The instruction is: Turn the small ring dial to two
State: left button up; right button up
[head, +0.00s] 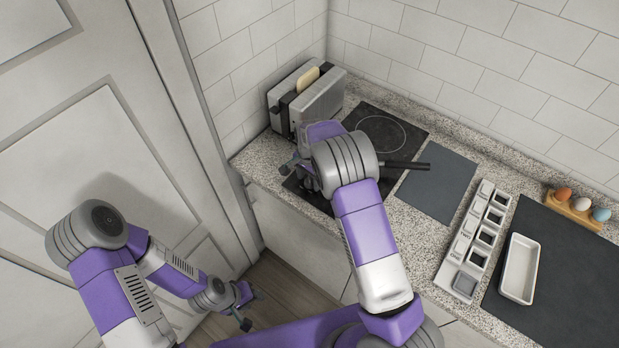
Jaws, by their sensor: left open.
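The black cooktop (412,127) is set in the speckled counter, with one pale ring outline showing at its back right. My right arm covers much of the cooktop's front and left. No dial and no dial marking can be made out. My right gripper (291,166) is over the front left part of the cooktop, below the toaster. Its fingers are partly hidden by my own wrist, so its opening is unclear. My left gripper (245,309) is open and empty, low over the floor in front of the cabinets, away from the cooktop.
A black pan handle (408,165) sticks out right from behind my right arm. A dark grey board (437,182), a labelled container row (457,249), a white dish (519,268) and an egg holder (571,208) lie right.

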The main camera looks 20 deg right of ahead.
aim_at(309, 179)
notch_tip(309, 179, up, 8)
jog(key=shift+f, duration=0.2)
dwell(0.4)
dwell(0.4)
